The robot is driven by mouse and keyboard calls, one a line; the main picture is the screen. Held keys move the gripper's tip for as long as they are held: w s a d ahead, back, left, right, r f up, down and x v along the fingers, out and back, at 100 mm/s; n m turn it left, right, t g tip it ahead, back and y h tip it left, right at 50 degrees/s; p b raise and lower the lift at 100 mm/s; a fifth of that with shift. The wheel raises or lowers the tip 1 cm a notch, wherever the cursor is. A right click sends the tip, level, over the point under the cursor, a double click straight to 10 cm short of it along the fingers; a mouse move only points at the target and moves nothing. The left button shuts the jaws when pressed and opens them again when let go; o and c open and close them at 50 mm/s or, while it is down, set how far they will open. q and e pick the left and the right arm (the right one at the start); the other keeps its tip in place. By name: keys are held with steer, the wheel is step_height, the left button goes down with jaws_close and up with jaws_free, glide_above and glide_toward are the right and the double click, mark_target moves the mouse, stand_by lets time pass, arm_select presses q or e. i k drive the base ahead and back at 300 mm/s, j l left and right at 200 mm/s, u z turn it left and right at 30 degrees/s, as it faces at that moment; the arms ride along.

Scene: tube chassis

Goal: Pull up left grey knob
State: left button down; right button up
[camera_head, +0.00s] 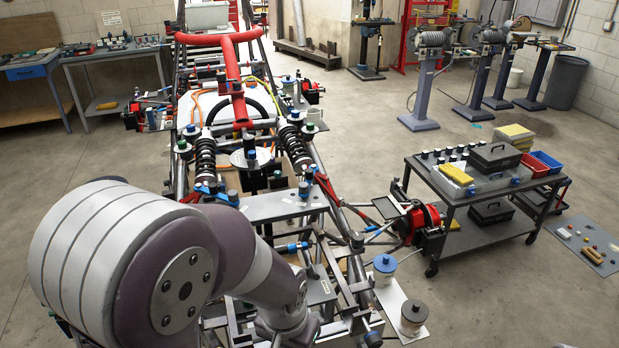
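I cannot tell which part is the left grey knob. A grey-topped round cylinder (413,317) stands on a pale plate at the chassis's near right side. A similar cylinder with a blue-grey top (384,268) stands just behind it. A grey disc with a small post (249,158) sits in the middle of the chassis. My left arm covers the lower left, and its far end runs down to the bottom edge by the chassis. No gripper fingers show. My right arm is not in view.
The tube chassis (285,207) with red bars fills the middle. Benches line the back left. The floor between chassis and cart is partly clear.

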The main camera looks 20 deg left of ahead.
mark_target(303, 187)
steer(key=i+l+u, duration=0.2)
steer(key=i+u, duration=0.2)
steer(key=i+l+u, duration=0.2)
steer(key=u, duration=0.2)
steer(key=l, duration=0.05)
